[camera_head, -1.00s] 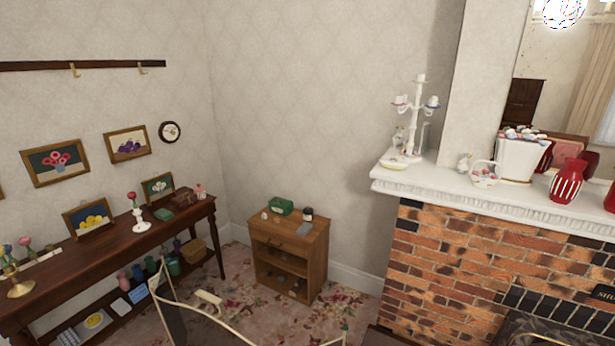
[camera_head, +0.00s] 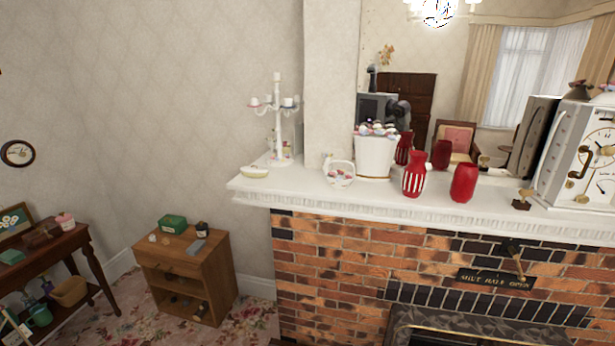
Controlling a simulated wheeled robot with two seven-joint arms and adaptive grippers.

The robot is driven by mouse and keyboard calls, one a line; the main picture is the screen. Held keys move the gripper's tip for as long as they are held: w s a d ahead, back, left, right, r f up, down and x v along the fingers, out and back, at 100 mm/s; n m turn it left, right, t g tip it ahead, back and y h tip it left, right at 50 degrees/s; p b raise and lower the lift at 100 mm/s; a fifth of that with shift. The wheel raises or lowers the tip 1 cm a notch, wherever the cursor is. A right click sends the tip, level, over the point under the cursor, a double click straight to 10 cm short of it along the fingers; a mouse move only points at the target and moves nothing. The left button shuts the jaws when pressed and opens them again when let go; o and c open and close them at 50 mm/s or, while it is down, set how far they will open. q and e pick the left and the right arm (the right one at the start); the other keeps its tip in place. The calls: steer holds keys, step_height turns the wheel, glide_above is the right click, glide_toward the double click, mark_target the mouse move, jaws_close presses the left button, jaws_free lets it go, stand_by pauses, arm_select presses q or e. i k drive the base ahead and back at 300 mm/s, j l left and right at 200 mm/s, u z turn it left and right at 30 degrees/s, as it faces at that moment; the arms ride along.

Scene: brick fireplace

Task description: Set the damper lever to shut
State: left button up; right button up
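The damper lever (camera_head: 515,258) is on the brick front of the fireplace, at the right of the view. The plate reads SHUT, HALF, OPEN from left to right. Neither of my grippers is in view.
A white mantel shelf (camera_head: 440,205) juts out above the lever, carrying red vases (camera_head: 415,182), a white planter (camera_head: 375,157) and a large white clock (camera_head: 585,160). A small wooden cabinet (camera_head: 185,275) stands left of the fireplace. Patterned carpet shows at lower left.

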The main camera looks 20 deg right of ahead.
mark_target(515, 255)
steer(key=l+z, duration=0.35)
steer(key=l, duration=0.3)
steer(key=l+z, duration=0.3)
steer(key=l, duration=0.35)
steer(key=l+z, duration=0.45)
steer(key=i+l, duration=0.05)
steer(key=l, duration=0.05)
